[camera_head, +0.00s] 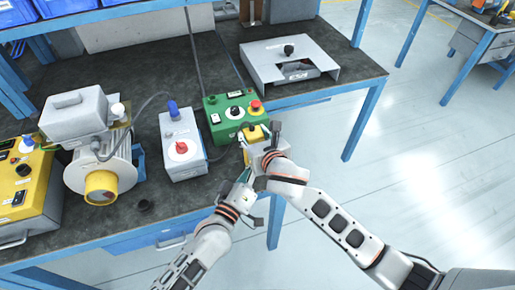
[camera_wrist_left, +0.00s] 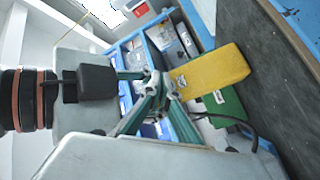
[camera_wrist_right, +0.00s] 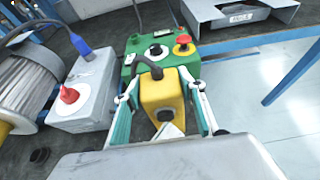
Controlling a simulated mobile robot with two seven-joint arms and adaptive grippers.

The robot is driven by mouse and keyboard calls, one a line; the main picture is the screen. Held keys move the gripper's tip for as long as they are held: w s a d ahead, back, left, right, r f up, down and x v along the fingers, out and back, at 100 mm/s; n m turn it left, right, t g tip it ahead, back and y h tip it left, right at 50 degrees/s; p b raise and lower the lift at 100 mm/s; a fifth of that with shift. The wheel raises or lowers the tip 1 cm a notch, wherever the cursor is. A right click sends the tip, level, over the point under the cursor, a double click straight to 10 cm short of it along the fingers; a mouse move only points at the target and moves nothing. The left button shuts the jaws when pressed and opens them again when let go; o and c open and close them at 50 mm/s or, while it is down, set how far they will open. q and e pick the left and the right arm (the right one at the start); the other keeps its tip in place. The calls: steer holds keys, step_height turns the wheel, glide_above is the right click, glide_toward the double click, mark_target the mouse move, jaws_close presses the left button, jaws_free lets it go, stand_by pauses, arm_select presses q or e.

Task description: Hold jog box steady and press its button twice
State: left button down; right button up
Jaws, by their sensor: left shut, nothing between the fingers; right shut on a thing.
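The yellow jog box (camera_wrist_right: 158,92) is held between the two teal fingers of my right gripper (camera_wrist_right: 160,108), above the front of the bench. A dark cable enters its far end. In the head view the jog box (camera_head: 256,134) is partly covered by my right gripper (camera_head: 262,146). My left gripper (camera_head: 245,176) is shut and empty, just below and in front of the box. In the left wrist view its closed fingertips (camera_wrist_left: 156,84) are close to one end of the jog box (camera_wrist_left: 212,74). I cannot tell whether they touch it, and the button is not clear.
A green control box (camera_head: 232,113) with a red mushroom knob stands behind the jog box. A grey box with a red knob (camera_head: 182,145) stands to its left, then a reel (camera_head: 100,175) and a yellow unit (camera_head: 25,195). A grey bracket (camera_head: 288,62) lies at the back right.

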arm_select(q)
steer(key=shift+s+d, duration=0.1)
steer(key=shift+s, duration=0.3)
steer(key=shift+s, duration=0.1)
steer(key=shift+s+d, duration=0.25)
steer(key=shift+s, duration=0.5)
steer(key=shift+s+d, duration=0.3)
steer(key=shift+s, duration=0.5)
steer(key=shift+s+d, duration=0.25)
steer(key=shift+s, duration=0.5)
arm_select(e)
steer(key=o, duration=1.4)
steer(key=shift+s, duration=0.1)
